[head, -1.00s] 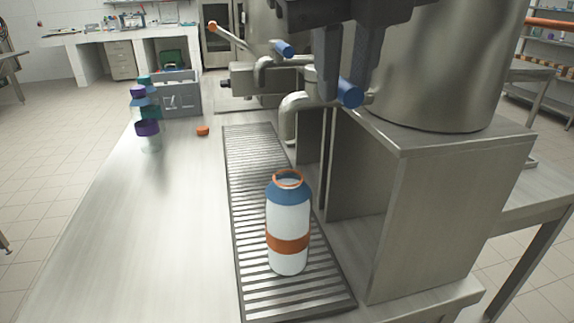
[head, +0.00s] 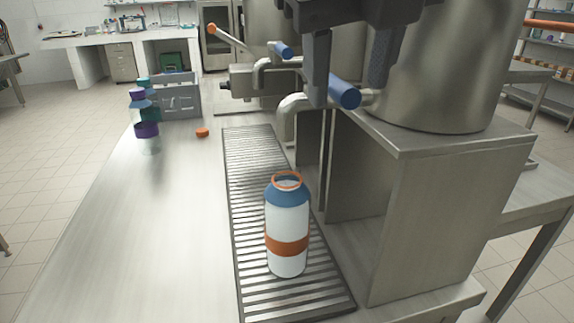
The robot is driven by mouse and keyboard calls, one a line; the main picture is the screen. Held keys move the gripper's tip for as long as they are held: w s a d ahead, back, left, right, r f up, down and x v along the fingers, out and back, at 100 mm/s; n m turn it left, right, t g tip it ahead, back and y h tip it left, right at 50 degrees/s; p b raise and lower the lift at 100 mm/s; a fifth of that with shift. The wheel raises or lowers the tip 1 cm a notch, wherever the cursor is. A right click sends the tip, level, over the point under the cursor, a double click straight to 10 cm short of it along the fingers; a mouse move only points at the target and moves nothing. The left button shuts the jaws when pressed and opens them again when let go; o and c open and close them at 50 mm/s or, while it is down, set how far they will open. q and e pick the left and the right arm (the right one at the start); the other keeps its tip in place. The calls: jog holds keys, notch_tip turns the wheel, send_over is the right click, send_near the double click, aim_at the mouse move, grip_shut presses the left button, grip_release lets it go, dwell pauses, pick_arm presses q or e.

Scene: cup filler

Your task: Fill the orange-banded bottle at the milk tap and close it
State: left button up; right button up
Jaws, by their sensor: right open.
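The orange-banded bottle (head: 287,222) stands upright on the drip grate (head: 252,180). It has a white body, a blue shoulder and an open mouth with an orange ring. The orange cap (head: 202,132) lies on the table left of the grate. The near tap (head: 294,108) has a bent steel spout behind the bottle and a blue handle (head: 345,92). My right gripper (head: 348,88) is open, with its fingers on either side of the blue handle. Whether they touch it, I cannot tell. No label shows which tap gives milk. My left gripper is out of view.
Another blue handle (head: 284,50) and an orange-tipped lever (head: 212,29) are farther back. Bottles with purple and teal parts (head: 147,130) stand at the back left beside a grey crate (head: 180,98). A large steel tank (head: 450,60) is at right. The table's left side is clear.

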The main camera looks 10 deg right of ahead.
pick_arm(q)
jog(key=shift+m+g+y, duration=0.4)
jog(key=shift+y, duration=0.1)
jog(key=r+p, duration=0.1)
jog(key=p, duration=0.3)
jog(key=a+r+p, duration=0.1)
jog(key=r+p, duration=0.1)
jog(key=p, duration=0.2)
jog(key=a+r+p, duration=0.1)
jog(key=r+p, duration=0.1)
jog(key=p, duration=0.1)
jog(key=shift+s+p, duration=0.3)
jog(key=shift+p, duration=0.1)
pick_arm(e)
jog(key=v, duration=1.6)
jog(key=shift+s, duration=0.1)
